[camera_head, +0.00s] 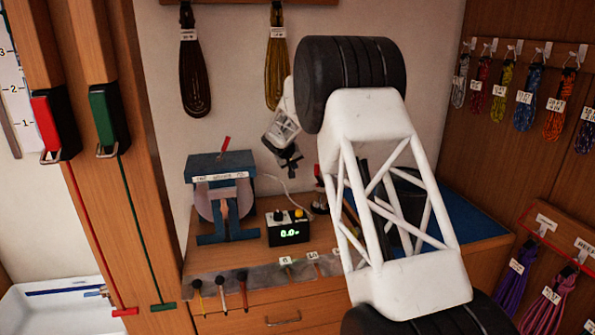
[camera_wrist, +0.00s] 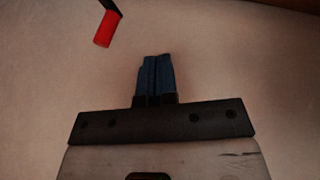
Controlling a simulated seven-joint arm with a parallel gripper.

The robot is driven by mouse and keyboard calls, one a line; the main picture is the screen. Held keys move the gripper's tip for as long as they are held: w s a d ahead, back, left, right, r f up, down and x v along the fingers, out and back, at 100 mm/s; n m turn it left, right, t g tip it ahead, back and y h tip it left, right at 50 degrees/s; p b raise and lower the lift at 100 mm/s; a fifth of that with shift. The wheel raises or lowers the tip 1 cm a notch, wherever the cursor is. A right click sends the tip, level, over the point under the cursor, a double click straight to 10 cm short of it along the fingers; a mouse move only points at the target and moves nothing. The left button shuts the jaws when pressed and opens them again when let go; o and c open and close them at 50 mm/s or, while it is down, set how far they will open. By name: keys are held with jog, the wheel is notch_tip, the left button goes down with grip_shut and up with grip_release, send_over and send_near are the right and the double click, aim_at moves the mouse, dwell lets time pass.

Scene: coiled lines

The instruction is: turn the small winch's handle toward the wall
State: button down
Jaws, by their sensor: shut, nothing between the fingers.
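A blue stand with a pale spool (camera_head: 215,238) sits on the cabinet top in the head view, with a thin red handle (camera_head: 224,145) sticking up from it. A small dark and red object (camera_head: 319,199) stands right of it, mostly hidden by my arm. I cannot tell for certain which is the small winch. In the wrist view a red grip (camera_wrist: 104,29) on a dark lever shows at top left, apart from my fingers. My gripper (camera_head: 289,165) is above the cabinet, right of the blue stand; its blue fingers (camera_wrist: 156,58) are together and empty.
A black box with a green display (camera_head: 288,231) sits beside the blue stand. Coiled lines (camera_head: 192,72) hang on the back wall, with more on the right panel. My white arm link covers the right of the cabinet top. A blue mat (camera_head: 465,222) lies there.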

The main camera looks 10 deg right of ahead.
jog(key=shift+v, duration=1.1)
jog(key=shift+a, duration=0.1)
jog(key=s+a+r+y, duration=0.1)
jog(key=s+r, duration=0.4)
jog(key=s, duration=0.7)
jog(key=s+r+g, duration=0.1)
jog(key=s+r, duration=0.3)
jog(key=s, duration=0.7)
jog(key=s+a+r+y, duration=0.1)
jog(key=s+r, duration=0.4)
jog(key=s, duration=0.7)
jog(key=s+a+f+y, duration=0.1)
jog(key=s+f, duration=0.1)
jog(key=s, duration=1)
jog(key=s+a+f+g+y, duration=0.1)
jog(key=s+f, duration=0.1)
jog(key=s, duration=1.1)
jog(key=s+a+f, duration=0.2)
jog(key=s, duration=1.1)
jog(key=shift+s+m+g+y, duration=0.25)
jog(key=shift+m+g+y, duration=0.15)
